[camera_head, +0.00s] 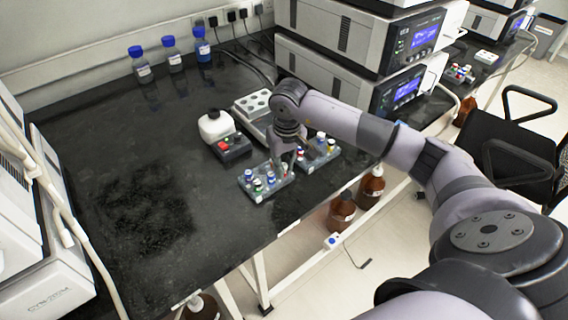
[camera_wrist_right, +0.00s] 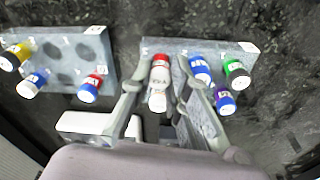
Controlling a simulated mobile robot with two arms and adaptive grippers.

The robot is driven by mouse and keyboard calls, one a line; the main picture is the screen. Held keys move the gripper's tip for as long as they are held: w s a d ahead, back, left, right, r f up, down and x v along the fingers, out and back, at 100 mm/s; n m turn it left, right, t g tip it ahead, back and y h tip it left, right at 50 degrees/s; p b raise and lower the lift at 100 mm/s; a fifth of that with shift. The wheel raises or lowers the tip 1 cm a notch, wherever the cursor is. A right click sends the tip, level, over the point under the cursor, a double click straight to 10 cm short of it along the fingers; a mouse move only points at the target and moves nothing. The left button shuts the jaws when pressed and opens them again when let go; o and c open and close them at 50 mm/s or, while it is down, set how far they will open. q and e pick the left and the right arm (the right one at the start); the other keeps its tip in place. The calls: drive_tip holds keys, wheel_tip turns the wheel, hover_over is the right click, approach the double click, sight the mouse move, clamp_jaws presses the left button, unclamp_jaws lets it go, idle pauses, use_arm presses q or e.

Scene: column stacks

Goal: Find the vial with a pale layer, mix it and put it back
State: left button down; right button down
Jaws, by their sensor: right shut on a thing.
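My right gripper (camera_head: 287,160) points down at the near rack (camera_head: 270,188) of vials. In the right wrist view, its two fingers (camera_wrist_right: 157,105) are closed around a red-capped vial (camera_wrist_right: 160,77) with a white label. This vial is at the edge of that rack (camera_wrist_right: 222,47); I cannot tell whether it is seated or lifted. Blue (camera_wrist_right: 200,68), green (camera_wrist_right: 236,72) and purple (camera_wrist_right: 225,101) capped vials stand beside it. A second rack (camera_head: 325,158) holds vials with yellow (camera_wrist_right: 15,55), blue (camera_wrist_right: 32,83) and red (camera_wrist_right: 91,87) caps. No pale layer can be made out. My left gripper is not in view.
A grey block with round wells (camera_head: 252,104) is behind. Blue-capped bottles (camera_head: 172,58) stand at the back. The left bench is clear.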

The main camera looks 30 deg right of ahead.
drive_tip(key=c, duration=1.4)
unclamp_jaws()
drive_tip(key=shift+c, duration=0.2)
drive_tip(key=shift+o, duration=0.5)
drive_tip(key=shift+o, duration=1.1)
drive_tip(key=shift+r, duration=0.15)
drive_tip(key=shift+r+p, duration=1.6)
drive_tip(key=shift+r, duration=1.25)
